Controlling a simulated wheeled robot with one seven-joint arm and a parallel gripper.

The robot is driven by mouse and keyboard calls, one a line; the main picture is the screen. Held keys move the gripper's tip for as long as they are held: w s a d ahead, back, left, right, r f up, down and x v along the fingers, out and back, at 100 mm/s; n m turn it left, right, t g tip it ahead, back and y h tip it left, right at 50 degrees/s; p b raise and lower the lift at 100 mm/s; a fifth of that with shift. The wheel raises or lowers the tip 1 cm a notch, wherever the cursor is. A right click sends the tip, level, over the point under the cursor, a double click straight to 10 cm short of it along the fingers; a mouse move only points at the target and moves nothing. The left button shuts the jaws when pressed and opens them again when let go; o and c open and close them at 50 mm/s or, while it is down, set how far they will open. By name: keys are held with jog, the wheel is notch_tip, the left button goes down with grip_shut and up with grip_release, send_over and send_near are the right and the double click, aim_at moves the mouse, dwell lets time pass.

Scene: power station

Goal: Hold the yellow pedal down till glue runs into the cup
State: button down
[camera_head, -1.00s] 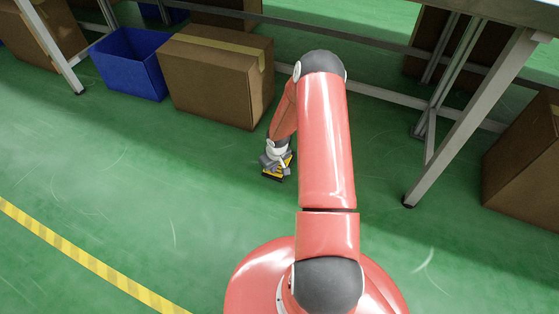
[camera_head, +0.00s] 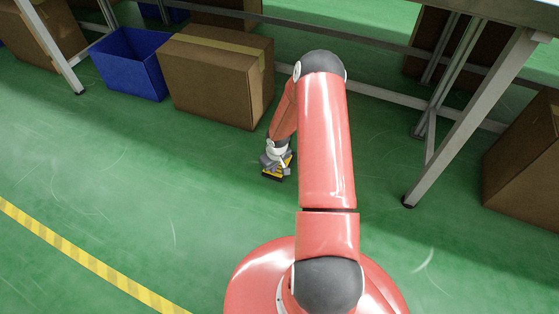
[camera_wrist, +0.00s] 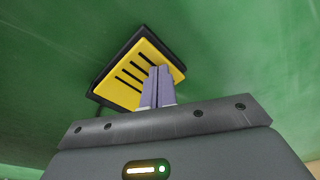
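The yellow pedal (camera_wrist: 132,78) has black slots and a black base, and lies on the green floor. In the head view the pedal (camera_head: 285,172) shows only in part, under the end of my arm. My gripper (camera_wrist: 161,72) has its two pale purple fingers together, with nothing seen between them. The fingertips are over the pedal's right part and seem to touch it; how far the pedal is pressed I cannot tell. No cup and no glue show in either view.
A cardboard box (camera_head: 205,85) and a blue bin (camera_head: 128,75) stand behind the pedal, by the table frame. A table leg (camera_head: 470,115) and another box (camera_head: 530,165) are at the right. The floor at the left is clear, with a yellow striped line (camera_head: 90,262).

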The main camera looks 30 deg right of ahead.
notch_tip(320, 180, up, 8)
jog(key=p, duration=0.5)
jog(key=shift+p, duration=0.3)
dwell(0.4)
jog(key=s+a+r+t+h+p, duration=0.1)
jog(key=s+a+r+p, duration=0.1)
jog(key=r, duration=1.6)
jog(key=s+a+r+h+p, duration=0.2)
jog(key=s+a+r, duration=0.1)
jog(key=r, duration=1.4)
jog(key=s+a+r+t+y+p, duration=0.1)
jog(key=s+a+r+p, duration=0.1)
jog(key=s+a+r, duration=0.3)
jog(key=s+a+r+m+t+y+p, duration=0.1)
jog(key=s+a+r, duration=0.4)
jog(key=s+r, duration=0.8)
jog(key=s+p, duration=0.1)
jog(key=s, duration=0.2)
jog(key=shift+s+a+m+t+y, duration=0.3)
jog(key=shift+t+y, duration=0.1)
